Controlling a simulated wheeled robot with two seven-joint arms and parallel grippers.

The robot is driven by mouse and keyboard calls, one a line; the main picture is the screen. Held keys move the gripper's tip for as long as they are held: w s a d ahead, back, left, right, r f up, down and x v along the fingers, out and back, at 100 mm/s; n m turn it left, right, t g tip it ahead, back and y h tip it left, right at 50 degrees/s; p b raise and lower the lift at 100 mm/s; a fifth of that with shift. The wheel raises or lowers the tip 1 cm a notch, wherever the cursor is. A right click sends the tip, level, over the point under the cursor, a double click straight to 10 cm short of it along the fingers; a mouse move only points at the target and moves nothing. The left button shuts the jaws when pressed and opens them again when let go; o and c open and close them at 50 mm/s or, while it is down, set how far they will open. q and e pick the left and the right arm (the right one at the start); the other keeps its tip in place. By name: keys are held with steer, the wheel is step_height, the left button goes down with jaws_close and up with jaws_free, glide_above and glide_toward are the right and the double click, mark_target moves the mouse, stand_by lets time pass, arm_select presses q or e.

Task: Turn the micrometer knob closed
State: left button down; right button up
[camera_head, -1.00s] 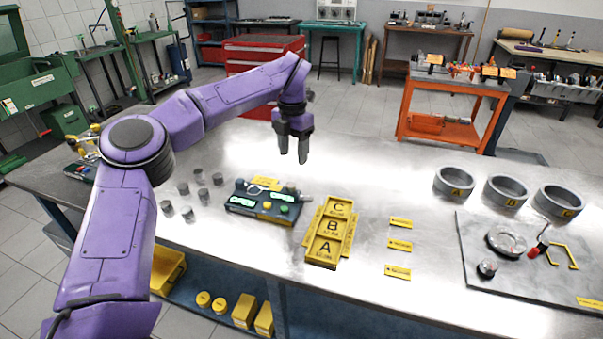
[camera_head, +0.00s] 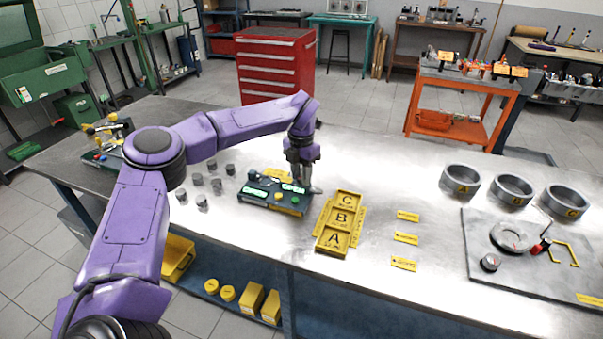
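The micrometer (camera_head: 315,190) lies across a dark blue-grey stand (camera_head: 262,201) on the metal bench. Its grey knob end sticks out at the stand's right side; its frame is largely hidden behind my gripper and the stand's top. The stand has green displays and green and yellow buttons. My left gripper (camera_head: 302,178) points down right over the knob end, its dark fingertips close to it. I cannot tell whether the fingers touch or grip the knob. My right gripper is not in view.
A yellow tray (camera_head: 331,243) marked A, B, C stands just right of the stand. Several small grey cylinders (camera_head: 216,186) stand to its left. Three grey rings (camera_head: 461,180) and a grey plate (camera_head: 478,262) with gauges are at the right.

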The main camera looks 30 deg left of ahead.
arm_select(q)
steer(key=n+b, duration=0.4)
steer(key=shift+f+n, duration=0.2)
steer(key=shift+n, duration=0.1)
steer(key=n+b, duration=0.3)
steer(key=shift+n, duration=0.3)
steer(key=n+b, duration=0.3)
steer(key=shift+w+n, duration=0.1)
steer(key=shift+n, duration=0.2)
steer(key=n+b, duration=0.6)
steer(key=shift+d, duration=0.1)
steer(key=n+b, duration=0.2)
steer(key=n, duration=0.1)
steer(key=shift+w+n, duration=0.1)
steer(key=shift+n, duration=0.2)
steer(key=shift+r+n+b, duration=0.15)
steer(key=shift+n+b, duration=0.95)
steer(key=shift+n, duration=0.1)
steer(key=c, duration=0.8)
jaws_free()
